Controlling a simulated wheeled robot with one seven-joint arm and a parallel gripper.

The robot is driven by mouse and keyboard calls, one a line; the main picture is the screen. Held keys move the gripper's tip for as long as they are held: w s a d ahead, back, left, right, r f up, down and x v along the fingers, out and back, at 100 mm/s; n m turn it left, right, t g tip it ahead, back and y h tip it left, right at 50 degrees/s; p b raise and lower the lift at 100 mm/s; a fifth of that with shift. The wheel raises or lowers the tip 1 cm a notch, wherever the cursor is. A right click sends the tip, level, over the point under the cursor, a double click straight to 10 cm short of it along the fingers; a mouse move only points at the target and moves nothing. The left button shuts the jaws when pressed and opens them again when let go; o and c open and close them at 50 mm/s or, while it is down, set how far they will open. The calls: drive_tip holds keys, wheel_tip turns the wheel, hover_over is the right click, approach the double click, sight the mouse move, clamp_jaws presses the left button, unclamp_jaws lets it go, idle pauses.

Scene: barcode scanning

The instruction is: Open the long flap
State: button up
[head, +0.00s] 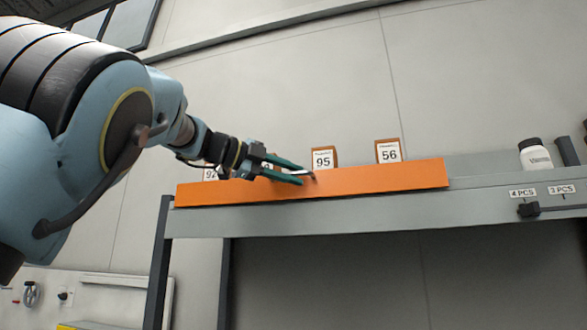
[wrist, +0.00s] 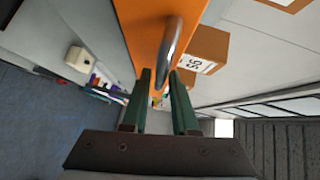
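The long orange flap (head: 385,178) stands along the front of the grey shelf in the head view. It also shows in the wrist view (wrist: 142,20), running up and away. A curved metal handle (wrist: 171,48) sits on the flap. Its small dark end shows in the head view (head: 314,176). My gripper (head: 303,174) has teal fingers and is at the handle, in front of the flap. In the wrist view the fingers (wrist: 160,76) are apart, with the handle's near end showing in the gap between them. I cannot tell whether either finger touches it.
Boxes labelled 95 (head: 323,158) and 56 (head: 389,151) stand behind the flap, with others partly hidden by my arm. A white bottle (head: 535,154) stands on the shelf (head: 480,198) at right. Labels and a small black block (head: 528,210) are on the shelf front.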

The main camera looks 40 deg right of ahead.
drive_tip(key=shift+d, duration=0.3)
clamp_jaws()
idle(0.3)
